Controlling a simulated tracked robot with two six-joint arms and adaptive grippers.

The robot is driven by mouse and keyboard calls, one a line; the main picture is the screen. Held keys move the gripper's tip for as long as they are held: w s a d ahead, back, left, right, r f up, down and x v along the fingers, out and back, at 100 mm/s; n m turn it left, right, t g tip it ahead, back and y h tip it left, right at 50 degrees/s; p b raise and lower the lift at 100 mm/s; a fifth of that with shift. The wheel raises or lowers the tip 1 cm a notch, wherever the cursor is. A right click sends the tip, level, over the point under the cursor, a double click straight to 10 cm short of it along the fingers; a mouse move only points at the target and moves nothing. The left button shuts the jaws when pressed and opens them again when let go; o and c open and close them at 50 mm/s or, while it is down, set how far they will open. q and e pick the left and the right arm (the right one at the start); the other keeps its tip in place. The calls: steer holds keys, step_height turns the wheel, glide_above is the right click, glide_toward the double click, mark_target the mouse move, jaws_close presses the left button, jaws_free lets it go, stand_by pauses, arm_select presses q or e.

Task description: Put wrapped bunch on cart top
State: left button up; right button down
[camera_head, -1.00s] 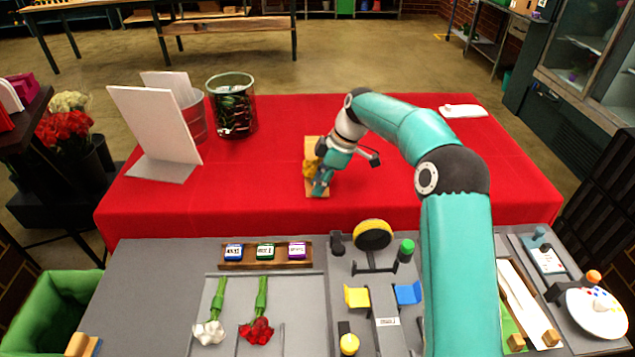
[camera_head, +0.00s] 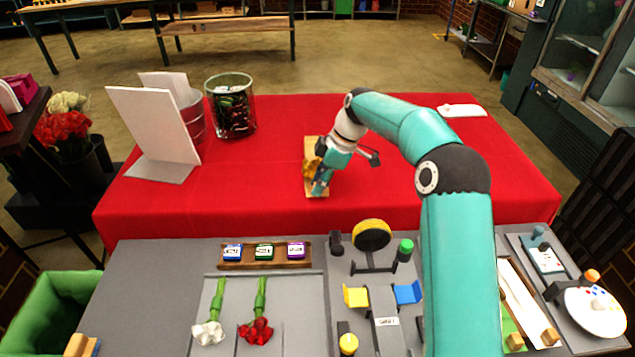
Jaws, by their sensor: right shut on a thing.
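The bunch is at a narrow tan wooden piece (camera_head: 312,146) lying on the red cloth. I cannot tell whether the bunch rests on this piece or is held just above it. My left gripper is not in view.
A white folded item (camera_head: 462,110) lies back right. The grey bench (camera_head: 150,275) in front holds flowers and tools. Red cloth is clear around the gripper.

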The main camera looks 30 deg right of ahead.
steer(key=shift+f, duration=0.1)
stand_by(0.3)
steer(key=c, duration=0.5)
jaws_free()
steer(key=shift+s+r+p, duration=0.1)
steer(key=shift+r+p, duration=2.85)
steer(key=shift+r, duration=0.55)
steer(key=shift+f, duration=0.1)
